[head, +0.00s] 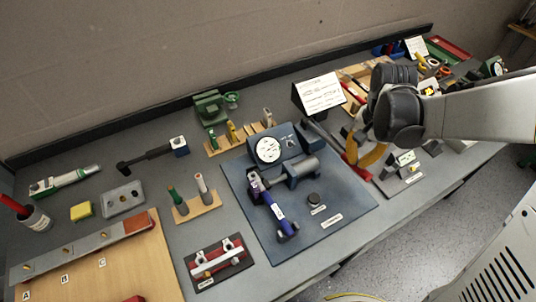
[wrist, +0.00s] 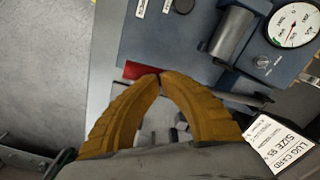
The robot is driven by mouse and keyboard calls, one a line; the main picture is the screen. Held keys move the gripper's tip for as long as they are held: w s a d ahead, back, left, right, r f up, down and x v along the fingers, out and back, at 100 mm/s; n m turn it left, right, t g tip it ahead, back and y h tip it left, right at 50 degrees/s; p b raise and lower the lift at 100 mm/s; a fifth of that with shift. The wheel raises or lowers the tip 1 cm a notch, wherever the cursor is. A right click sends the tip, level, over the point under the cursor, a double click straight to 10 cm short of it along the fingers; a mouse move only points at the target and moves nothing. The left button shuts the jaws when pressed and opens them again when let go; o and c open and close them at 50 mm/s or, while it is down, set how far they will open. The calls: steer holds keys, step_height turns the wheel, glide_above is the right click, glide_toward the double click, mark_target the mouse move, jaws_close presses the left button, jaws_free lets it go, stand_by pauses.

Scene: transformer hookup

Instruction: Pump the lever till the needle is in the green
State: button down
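The pump unit stands on a blue base plate (head: 345,204) in the middle of the bench. Its round white gauge (head: 268,149) faces up; it also shows in the wrist view (wrist: 293,25).
A red clamp block (head: 215,260) and a wooden peg stand (head: 197,207) lie left of the plate. Several tools crowd the bench's back right. Floor shows past the front edge.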

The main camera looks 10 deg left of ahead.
step_height(320, 180, down, 4)
steer(key=b, duration=0.3)
steer(key=shift+f, duration=0.25)
step_height(320, 180, up, 14)
steer(key=p, duration=0.9)
steer(key=shift+w+a+f+p, duration=0.15)
steer(key=shift+w+f+p, duration=0.15)
steer(key=shift+p, duration=0.1)
steer(key=shift+r, duration=0.1)
step_height(320, 180, up, 5)
steer(key=p, duration=0.4)
glide_above(354, 169)
steer(key=w, duration=0.2)
steer(key=shift+d, duration=0.2)
steer(key=shift+b, duration=0.3)
